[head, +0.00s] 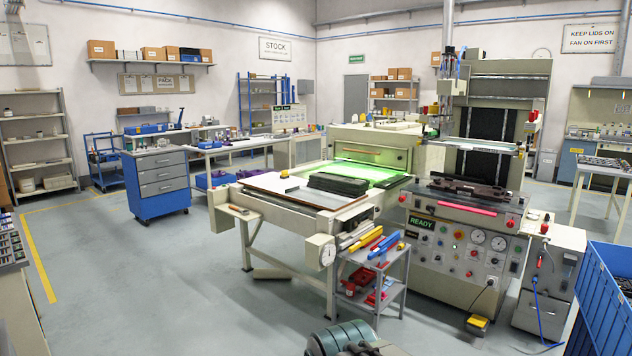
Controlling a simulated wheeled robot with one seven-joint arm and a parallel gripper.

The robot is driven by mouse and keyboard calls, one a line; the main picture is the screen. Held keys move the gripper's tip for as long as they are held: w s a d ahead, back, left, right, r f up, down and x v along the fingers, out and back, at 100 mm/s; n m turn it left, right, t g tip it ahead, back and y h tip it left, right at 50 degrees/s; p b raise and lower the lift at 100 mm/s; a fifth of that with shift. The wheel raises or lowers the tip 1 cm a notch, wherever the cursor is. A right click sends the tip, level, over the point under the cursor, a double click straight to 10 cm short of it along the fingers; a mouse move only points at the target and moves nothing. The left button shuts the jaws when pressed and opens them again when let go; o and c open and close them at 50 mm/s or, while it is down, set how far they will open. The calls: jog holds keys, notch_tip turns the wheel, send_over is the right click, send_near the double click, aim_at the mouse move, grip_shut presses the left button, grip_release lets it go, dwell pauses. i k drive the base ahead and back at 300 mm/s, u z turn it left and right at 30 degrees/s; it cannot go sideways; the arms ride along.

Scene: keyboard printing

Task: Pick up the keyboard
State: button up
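I cannot make out a keyboard for certain. A dark, flat, ribbed slab or stack (338,184) lies on the bed of the lit machine, and its shape could fit keyboards. Dark items with small raised parts (608,162) lie on the table at the right edge, too small to tell. My gripper does not show. A dark green ribbed rounded part at the bottom middle may belong to my own arm, but I cannot tell.
A grey cart (372,284) with colored tools stands before the machine. The control panel machine (462,250) and a blue bin (603,300) fill the right. A blue drawer cabinet (159,181) stands at the left. The grey floor (150,285) at left is open.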

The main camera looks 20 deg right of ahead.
aim_at(354, 182)
jog(key=u, duration=0.25)
jog(key=i, duration=3.2)
jog(key=z, duration=0.45)
jog(key=i, duration=1.7)
jog(key=z, duration=1.6)
jog(key=i, duration=1.2)
jog(key=z, duration=0.6)
